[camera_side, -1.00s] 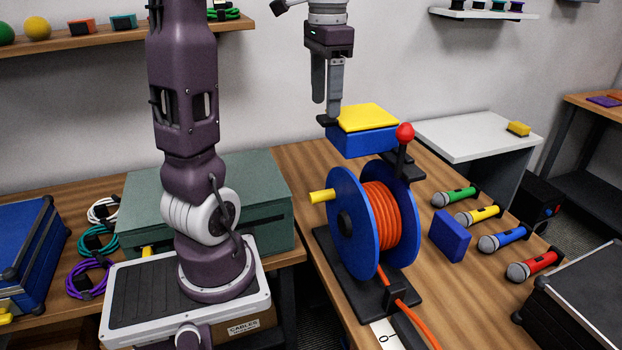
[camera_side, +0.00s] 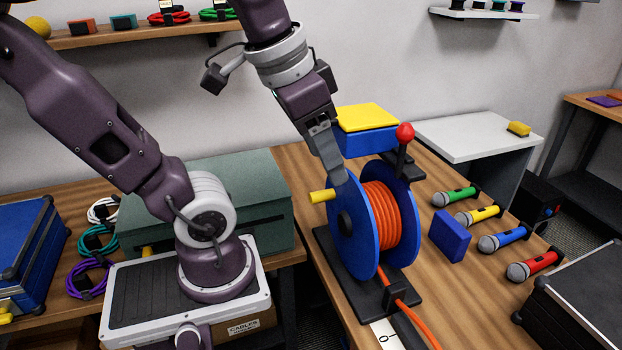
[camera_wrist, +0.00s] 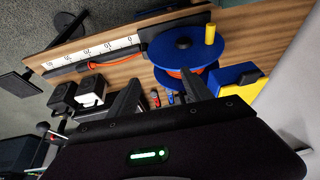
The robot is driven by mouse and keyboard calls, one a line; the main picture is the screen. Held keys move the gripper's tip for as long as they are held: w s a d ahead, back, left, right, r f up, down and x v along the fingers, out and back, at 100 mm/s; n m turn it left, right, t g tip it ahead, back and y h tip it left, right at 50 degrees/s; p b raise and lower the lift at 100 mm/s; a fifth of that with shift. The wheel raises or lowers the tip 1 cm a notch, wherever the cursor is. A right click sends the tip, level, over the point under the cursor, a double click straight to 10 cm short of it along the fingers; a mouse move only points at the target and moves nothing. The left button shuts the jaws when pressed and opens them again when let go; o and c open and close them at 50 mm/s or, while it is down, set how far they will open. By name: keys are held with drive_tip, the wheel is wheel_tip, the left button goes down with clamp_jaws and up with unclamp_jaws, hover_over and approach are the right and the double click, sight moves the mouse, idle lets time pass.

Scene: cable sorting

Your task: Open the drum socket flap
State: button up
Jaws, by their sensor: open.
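The cable drum has blue flanges (camera_side: 348,225) with orange cable (camera_side: 381,215) wound between them. A blue socket box (camera_side: 367,143) sits above it, with its yellow flap (camera_side: 366,117) lying flat on top, closed. My gripper (camera_side: 338,178) points down and tilts in front of the box's left side, close to the top of the near flange. I cannot tell whether it touches the drum. In the wrist view, my gripper (camera_wrist: 157,92) has its two fingers apart and nothing between them. The drum (camera_wrist: 180,48) lies above them there, and the yellow flap (camera_wrist: 247,97) is to the right.
A red-knobbed lever (camera_side: 404,133) stands right of the box. A yellow crank handle (camera_side: 322,196) sticks out left from the drum. A blue block (camera_side: 450,235) and several microphones (camera_side: 478,214) lie to the right. A green case (camera_side: 262,200) stands at the left.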

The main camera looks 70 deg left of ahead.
sight(354, 116)
drive_tip(key=shift+t+h, duration=0.3)
drive_tip(key=shift+t, duration=0.3)
drive_tip(key=s+d+f, duration=0.2)
drive_tip(key=shift+s+d+f, duration=0.15)
drive_tip(key=shift+s+f, duration=0.2)
drive_tip(key=shift+f, duration=0.05)
